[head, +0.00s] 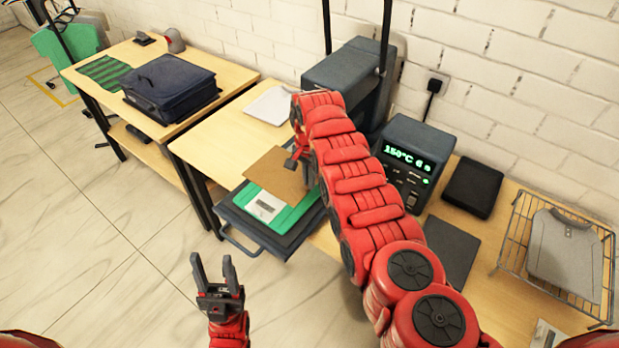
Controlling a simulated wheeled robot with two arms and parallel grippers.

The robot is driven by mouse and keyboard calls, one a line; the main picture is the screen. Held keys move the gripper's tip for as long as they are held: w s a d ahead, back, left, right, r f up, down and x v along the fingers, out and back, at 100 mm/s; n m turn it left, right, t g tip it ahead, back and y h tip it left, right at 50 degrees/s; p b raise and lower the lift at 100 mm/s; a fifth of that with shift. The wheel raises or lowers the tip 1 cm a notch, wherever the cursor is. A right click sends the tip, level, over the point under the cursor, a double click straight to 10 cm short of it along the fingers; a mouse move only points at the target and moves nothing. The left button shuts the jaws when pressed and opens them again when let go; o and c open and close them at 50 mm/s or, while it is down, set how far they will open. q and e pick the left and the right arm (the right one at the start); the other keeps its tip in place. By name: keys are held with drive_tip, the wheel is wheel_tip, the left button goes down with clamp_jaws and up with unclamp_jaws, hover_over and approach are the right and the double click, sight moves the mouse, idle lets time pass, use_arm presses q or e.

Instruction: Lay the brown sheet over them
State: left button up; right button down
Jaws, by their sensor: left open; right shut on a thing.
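The brown sheet (272,176) is tilted above the back part of a green garment (293,219). The garment lies on the dark lower plate (255,236) of the heat press, with a white-and-grey print (264,207) on it. The front of the garment and the print are uncovered. My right gripper (303,178) is shut on the right side of the sheet; its fingers are partly hidden by my arm. I cannot tell whether the sheet touches the garment. My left gripper (228,258) is open and empty, in front of the press.
The press's upper part (345,75) stands behind my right arm. A control box (415,155) reads 150°C. A white paper stack (268,106), a black pad (473,187) and a wire basket (507,237) lie around.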

wheel_tip(320, 180, down, 8)
drive_tip(key=b, duration=0.7)
drive_tip(key=shift+f+b, duration=0.15)
drive_tip(key=shift+b, duration=0.15)
drive_tip(key=c, duration=0.9)
unclamp_jaws()
